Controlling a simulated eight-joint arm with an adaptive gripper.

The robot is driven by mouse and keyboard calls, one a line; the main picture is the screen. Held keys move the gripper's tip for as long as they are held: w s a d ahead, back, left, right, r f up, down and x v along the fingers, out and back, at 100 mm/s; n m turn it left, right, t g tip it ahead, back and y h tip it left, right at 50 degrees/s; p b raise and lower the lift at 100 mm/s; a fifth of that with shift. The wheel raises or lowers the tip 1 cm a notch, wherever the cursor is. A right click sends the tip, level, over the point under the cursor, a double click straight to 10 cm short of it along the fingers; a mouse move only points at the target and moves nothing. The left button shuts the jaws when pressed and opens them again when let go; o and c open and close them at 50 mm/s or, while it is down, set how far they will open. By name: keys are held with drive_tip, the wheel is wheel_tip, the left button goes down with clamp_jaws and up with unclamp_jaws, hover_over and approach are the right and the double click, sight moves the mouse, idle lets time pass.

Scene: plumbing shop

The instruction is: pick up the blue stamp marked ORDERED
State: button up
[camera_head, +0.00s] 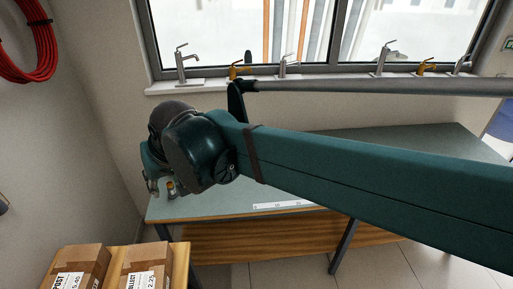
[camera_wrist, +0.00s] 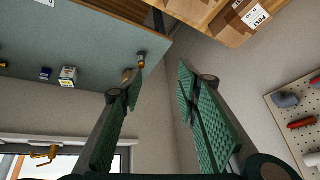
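My gripper (camera_wrist: 160,74) is open and empty, with its green-padded fingers wide apart in the wrist view. It also shows at the left end of the arm in the head view (camera_head: 153,182), by the left end of the grey-green bench (camera_head: 320,195). A small blue item (camera_wrist: 45,74) is on the bench at the upper left of the wrist view; I cannot read any marking or tell whether it is the stamp. A dark-topped brass-coloured piece (camera_wrist: 141,60) is near the bench end, close to the left fingertip. My arm hides much of the bench in the head view.
A small white-and-blue box (camera_wrist: 68,76) is near the blue item. Cardboard boxes (camera_head: 147,267) stand on a wooden surface at the front left. A white strip (camera_head: 283,205) lies at the bench's front edge. Taps (camera_head: 183,65) line the windowsill. A pegboard (camera_wrist: 300,110) is at right.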

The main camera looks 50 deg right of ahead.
drive_tip(key=w+d+f+m+g, duration=0.15)
drive_tip(key=w+d+m, duration=0.25)
drive_tip(key=w+d, duration=0.5)
drive_tip(key=w+d+f+m+g, duration=0.15)
drive_tip(key=w+d+m, duration=0.35)
drive_tip(key=d, duration=0.7)
drive_tip(key=w+d+f+m+g, duration=0.15)
drive_tip(key=w+d+m, duration=0.25)
drive_tip(key=w+d, duration=0.55)
drive_tip(key=d+f+m, duration=0.3)
drive_tip(key=d+f, duration=0.5)
drive_tip(key=d, duration=0.4)
drive_tip(key=s+d+f+m+g, duration=0.1)
drive_tip(key=d+f+m, duration=0.2)
drive_tip(key=d+f, duration=0.5)
drive_tip(key=s+d+f+m, duration=0.1)
drive_tip(key=d+f+m, duration=0.3)
drive_tip(key=d, duration=1.2)
wheel_tip(320, 180, down, 4)
drive_tip(key=shift+f+g+y+b, duration=0.1)
drive_tip(key=shift+g+y+b, duration=0.2)
drive_tip(key=shift+g+b, duration=0.05)
drive_tip(key=shift+s+d+f, duration=0.2)
drive_tip(key=shift+d+f, duration=0.1)
drive_tip(key=shift+f, duration=0.05)
drive_tip(key=shift+f, duration=1.3)
